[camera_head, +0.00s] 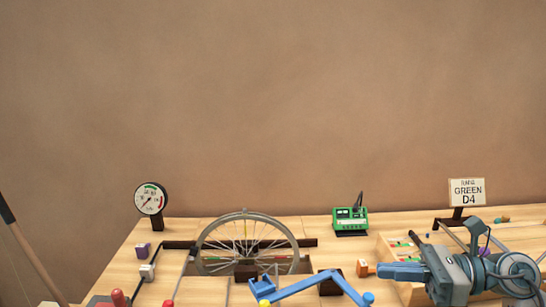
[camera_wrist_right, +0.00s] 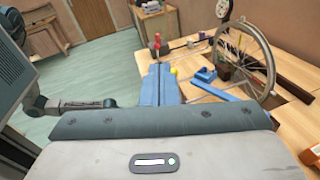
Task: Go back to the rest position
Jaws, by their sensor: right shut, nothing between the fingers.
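My right gripper (camera_head: 386,270) comes in from the right in the head view, above the right part of the wooden bench (camera_head: 190,227). Its blue fingers are together and hold nothing. In the right wrist view the closed fingers (camera_wrist_right: 160,72) point away over the bench. My left gripper is in neither view.
A spoked wheel (camera_head: 246,213) stands mid-bench, with a blue jointed bar (camera_head: 310,285) in front. A dial gauge (camera_head: 151,199) stands at left, a green box (camera_head: 350,220) at the back, and a "GREEN D4" sign (camera_head: 467,192) behind my right arm. An orange block (camera_head: 362,267) is near the fingers.

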